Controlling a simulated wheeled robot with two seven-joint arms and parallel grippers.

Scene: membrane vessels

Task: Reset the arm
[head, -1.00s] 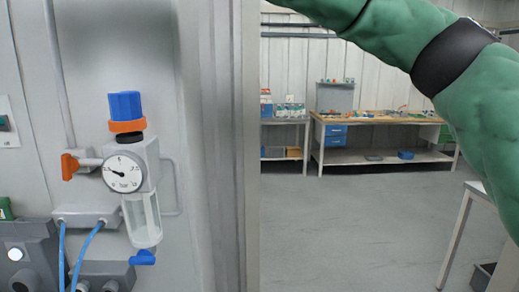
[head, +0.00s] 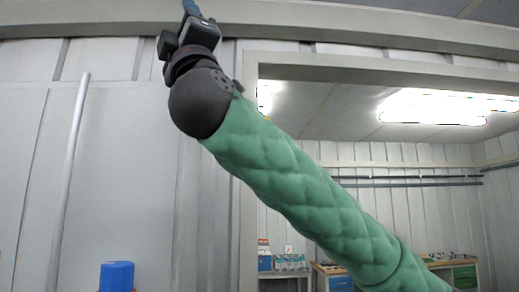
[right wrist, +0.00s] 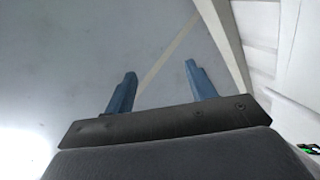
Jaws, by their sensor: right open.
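My right arm in its green padded sleeve (head: 300,185) comes in from the lower right and reaches up across the head view. Its dark wrist ends in my right gripper (head: 191,7) at the top edge, where the fingers are partly cut off. In the right wrist view my right gripper (right wrist: 161,78) has its two blue fingers spread wide, with nothing between them. My left gripper is in neither view.
A blue knob (head: 116,276) shows at the bottom left, before the grey wall. A pale vertical pipe (head: 68,190) runs up that wall. Beyond the opening are a workbench with blue drawers (head: 335,280) and ceiling lights (head: 435,108).

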